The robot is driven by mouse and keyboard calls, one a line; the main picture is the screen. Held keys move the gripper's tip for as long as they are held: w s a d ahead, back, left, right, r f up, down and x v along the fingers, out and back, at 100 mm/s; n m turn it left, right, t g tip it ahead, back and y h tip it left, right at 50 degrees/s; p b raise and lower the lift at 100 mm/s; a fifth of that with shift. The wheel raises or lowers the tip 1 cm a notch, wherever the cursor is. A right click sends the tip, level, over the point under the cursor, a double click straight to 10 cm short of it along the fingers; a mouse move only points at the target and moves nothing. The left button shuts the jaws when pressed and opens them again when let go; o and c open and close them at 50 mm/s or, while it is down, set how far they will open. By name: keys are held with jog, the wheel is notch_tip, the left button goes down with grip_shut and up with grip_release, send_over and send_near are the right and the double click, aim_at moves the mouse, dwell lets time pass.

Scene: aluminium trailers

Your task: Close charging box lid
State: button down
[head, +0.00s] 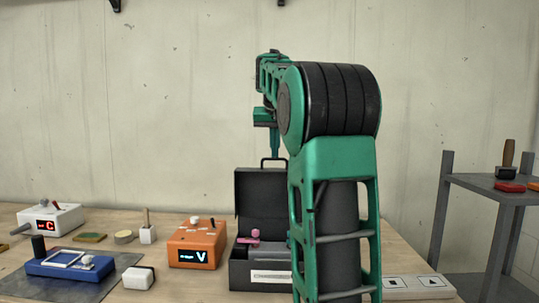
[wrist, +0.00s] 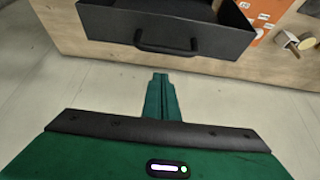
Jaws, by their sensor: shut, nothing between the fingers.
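The black charging box (head: 240,275) stands on the wooden table, with a pale label on its front. Its lid (head: 258,195) stands up open at the back, with a handle (head: 271,162) on its top edge. My gripper (head: 275,155) points down close to the lid's handle in the head view. In the wrist view the lid (wrist: 215,45) and its handle (wrist: 167,48) lie at the top, and my gripper (wrist: 160,76) is shut and empty, apart from the handle. My arm hides the box's right side in the head view.
An orange device (head: 190,255) stands left of the box. A blue device (head: 70,264), a white block (head: 138,278) and a white device (head: 50,219) are farther left. A grey shelf (head: 490,190) stands at the right. A bare wall is behind the table.

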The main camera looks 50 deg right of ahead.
aim_at(274, 169)
jog(key=shift+s+a+r, duration=0.2)
jog(key=shift+s+a, duration=0.4)
jog(key=shift+a, duration=0.1)
jog(key=shift+s+a+f, duration=0.25)
jog(key=shift+s+a, duration=0.3)
jog(key=shift+a, duration=0.1)
